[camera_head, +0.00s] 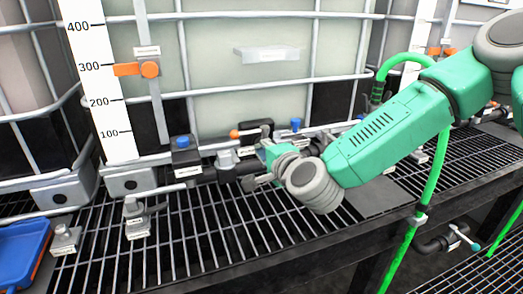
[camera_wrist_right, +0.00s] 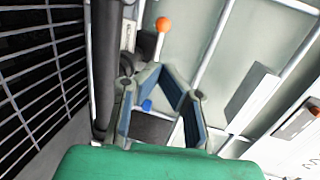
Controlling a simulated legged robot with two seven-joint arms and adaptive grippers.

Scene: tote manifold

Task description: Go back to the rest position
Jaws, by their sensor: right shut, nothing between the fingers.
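My right arm, green with grey joints, reaches in from the right in the head view. Its gripper (camera_head: 256,181) is low in front of the tote, close to the pipe fittings at the tote's base. The wrist view shows its blue-grey fingers (camera_wrist_right: 163,80) angled in towards each other, shut with nothing held. In the head view the gripper is small and partly hidden by my wrist. I cannot tell whether it touches the fittings. My left gripper is in neither view.
A caged white tote (camera_head: 225,75) stands behind the manifold (camera_head: 225,160). An orange-tipped handle (camera_wrist_right: 162,24) is near the fingers in the wrist view. A green hose (camera_head: 434,175) hangs beside my right arm. A blue tray (camera_head: 20,252) lies at lower left. The front grating (camera_head: 220,235) is largely clear.

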